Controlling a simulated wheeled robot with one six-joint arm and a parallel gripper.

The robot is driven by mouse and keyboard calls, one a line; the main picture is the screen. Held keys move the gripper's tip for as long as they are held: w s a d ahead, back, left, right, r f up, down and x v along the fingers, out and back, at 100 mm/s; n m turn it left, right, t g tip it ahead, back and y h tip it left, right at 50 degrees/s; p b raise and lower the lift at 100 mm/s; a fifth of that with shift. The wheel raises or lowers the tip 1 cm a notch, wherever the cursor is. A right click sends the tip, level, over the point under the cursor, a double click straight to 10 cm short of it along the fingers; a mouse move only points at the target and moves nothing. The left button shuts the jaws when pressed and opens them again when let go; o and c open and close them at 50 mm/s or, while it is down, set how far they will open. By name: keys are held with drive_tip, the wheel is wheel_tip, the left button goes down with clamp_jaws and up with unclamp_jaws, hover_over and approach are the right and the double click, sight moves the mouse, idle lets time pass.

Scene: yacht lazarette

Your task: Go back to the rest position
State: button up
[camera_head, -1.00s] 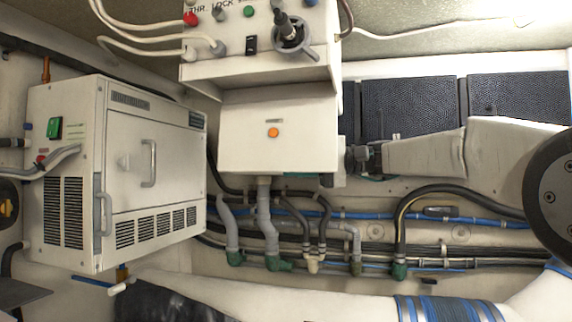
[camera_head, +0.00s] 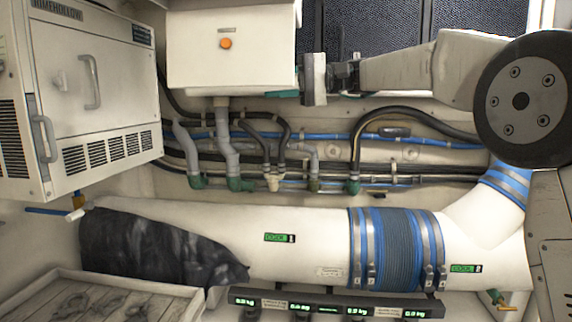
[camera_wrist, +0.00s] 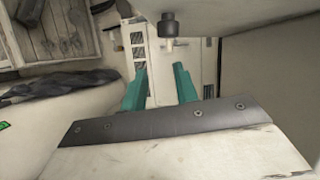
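My gripper (camera_wrist: 159,68) shows two teal fingers in the wrist view. They stand apart with nothing between them. In the head view my gripper (camera_head: 284,94) is seen side-on at the lower right edge of the white box with an orange button (camera_head: 226,43). A teal finger shows just below that box, and I cannot tell whether it touches. My arm stretches level from the right side of the picture.
A white vented cabinet (camera_head: 118,85) stands at left. Hoses and pipes (camera_head: 270,150) run along the wall below the box. A large white duct (camera_head: 310,225) with a blue banded sleeve (camera_head: 397,250) lies beneath. A wooden crate (camera_head: 150,285) and a scale rail (camera_head: 330,302) are at the bottom.

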drive_tip(key=s+d+f+m+t+h, duration=0.1)
drive_tip(key=s+d+f+m+h, duration=0.2)
drive_tip(key=f, duration=0.6)
drive_tip(key=s+d+f+m+t+h, duration=0.1)
drive_tip(key=s+d+f+h, duration=0.25)
drive_tip(key=f, duration=0.45)
drive_tip(key=s+d+f+t+h, duration=0.1)
drive_tip(key=s+d+f+h, duration=0.2)
drive_tip(key=s, duration=0.7)
drive_tip(key=s+d+f+t+h, duration=0.1)
drive_tip(key=s+d+f+h, duration=0.2)
drive_tip(key=s+d+f, duration=0.5)
drive_tip(key=s+d+f+t+h, duration=0.1)
drive_tip(key=s+d+f+h, duration=0.3)
drive_tip(key=s+d, duration=0.7)
drive_tip(key=s+f, duration=0.1)
drive_tip(key=s, duration=0.1)
drive_tip(key=shift+s+d+f+t, duration=0.3)
drive_tip(key=shift+s+d, duration=0.1)
